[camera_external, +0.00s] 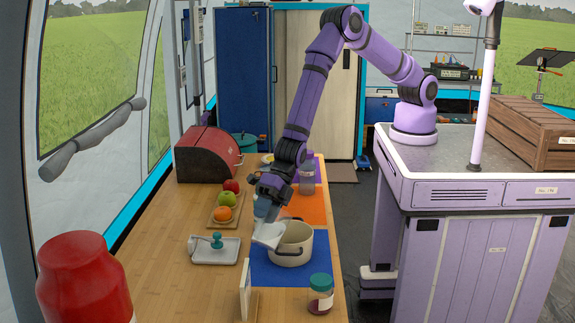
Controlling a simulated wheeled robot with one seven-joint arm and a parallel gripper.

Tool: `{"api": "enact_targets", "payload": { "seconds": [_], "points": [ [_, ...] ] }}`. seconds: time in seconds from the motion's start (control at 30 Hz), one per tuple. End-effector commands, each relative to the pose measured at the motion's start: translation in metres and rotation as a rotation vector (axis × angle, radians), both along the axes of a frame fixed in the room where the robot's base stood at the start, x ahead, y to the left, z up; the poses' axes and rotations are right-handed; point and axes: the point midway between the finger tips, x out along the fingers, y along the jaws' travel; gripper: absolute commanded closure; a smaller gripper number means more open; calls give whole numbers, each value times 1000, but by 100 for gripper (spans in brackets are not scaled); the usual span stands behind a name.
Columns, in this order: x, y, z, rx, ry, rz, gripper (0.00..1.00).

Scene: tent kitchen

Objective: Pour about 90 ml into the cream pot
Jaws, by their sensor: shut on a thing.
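The cream pot (291,246) stands upright on a blue mat (270,273) on the wooden counter, with a dark handle at its front. My gripper (270,192) points down above the pot's left side. It is shut on a pale, whitish vessel (268,234), which looks tilted with its lower end at the pot's left rim. I cannot tell whether it touches the rim. The grip itself is partly hidden by the fingers. No stream of liquid can be made out, and the pot's contents are too small to tell.
A jar with a teal lid (320,293) stands front right of the pot, and a white upright panel (246,290) front left. A white tray (215,251), a fruit board (226,219) and a red bread box (207,155) line the left.

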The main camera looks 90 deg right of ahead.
Motion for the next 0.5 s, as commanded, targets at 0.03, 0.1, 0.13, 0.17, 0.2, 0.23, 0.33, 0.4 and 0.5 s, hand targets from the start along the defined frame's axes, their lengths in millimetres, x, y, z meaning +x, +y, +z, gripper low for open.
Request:
{"api": "enact_targets", "payload": {
  "seconds": [0.03, 0.1, 0.13, 0.17, 0.2, 0.23, 0.33, 0.4, 0.5],
  "points": [
    [0, -1, 0, 9, -6, 0, 100],
    [-1, -1, 0, 21, -13, 0, 100],
    [-1, -2, 0, 25, -15, 1, 100],
    [-1, -2, 0, 29, -17, 0, 100],
    [-1, -2, 0, 35, -21, 0, 100],
    [-1, -3, 0, 39, -23, 0, 100],
    [-1, -3, -1, 50, -30, -2, 100],
    [-2, -4, -1, 57, -34, 0, 100],
    [-2, -5, -1, 67, -40, 0, 100]
  ]
}}
